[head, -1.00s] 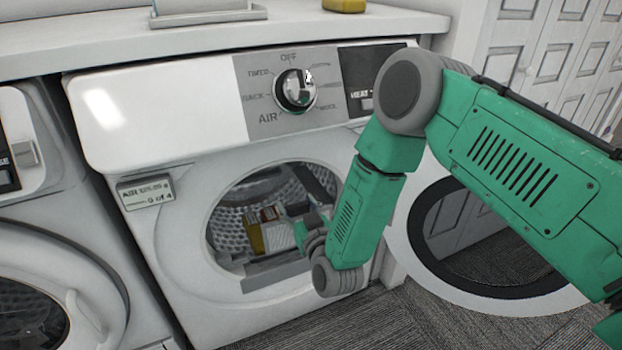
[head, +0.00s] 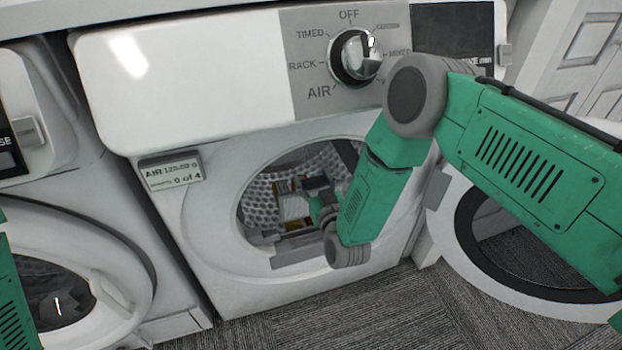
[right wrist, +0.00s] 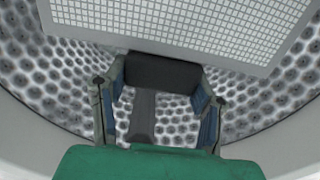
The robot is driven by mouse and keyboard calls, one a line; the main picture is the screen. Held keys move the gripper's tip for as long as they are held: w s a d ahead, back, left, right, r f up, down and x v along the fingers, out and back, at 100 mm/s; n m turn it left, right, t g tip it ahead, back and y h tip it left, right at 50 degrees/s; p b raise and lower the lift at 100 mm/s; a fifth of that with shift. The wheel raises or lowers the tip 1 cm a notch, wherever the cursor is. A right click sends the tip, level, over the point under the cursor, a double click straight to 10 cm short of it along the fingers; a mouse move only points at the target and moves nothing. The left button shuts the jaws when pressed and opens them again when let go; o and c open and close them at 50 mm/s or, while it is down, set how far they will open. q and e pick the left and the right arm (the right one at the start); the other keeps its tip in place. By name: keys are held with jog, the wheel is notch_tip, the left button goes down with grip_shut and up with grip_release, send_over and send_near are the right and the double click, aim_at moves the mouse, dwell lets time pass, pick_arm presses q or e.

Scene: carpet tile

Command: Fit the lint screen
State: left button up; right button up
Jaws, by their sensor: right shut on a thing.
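My right gripper (head: 318,200) reaches through the round opening of the dryer (head: 205,235) into its drum. In the right wrist view the gripper (right wrist: 160,85) is shut on a dark block at the edge of a white gridded panel, which looks like the lint screen (right wrist: 185,25). The screen (head: 293,207) shows pale and small inside the drum in the head view, partly hidden by the gripper. A grey ledge (head: 290,258) lies along the opening's lower edge; whether the screen touches it I cannot tell. My left gripper is out of view.
The dryer door (head: 455,270) stands open at the right. A control dial (head: 355,56) and a small tag (head: 172,170) are on the dryer's front. A second machine (head: 85,250) stands close on the left.

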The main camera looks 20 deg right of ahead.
aim_at(312, 194)
jog(key=shift+d, duration=0.1)
jog(key=shift+f, duration=0.25)
jog(key=f+b, duration=0.3)
jog(key=f, duration=0.1)
jog(key=shift+a, duration=0.25)
jog(key=shift+d+f+b, duration=0.2)
jog(key=shift+f+b, duration=0.45)
jog(key=shift+b, duration=0.05)
jog(key=shift+a, duration=0.15)
jog(key=shift+p, duration=0.3)
dwell(0.5)
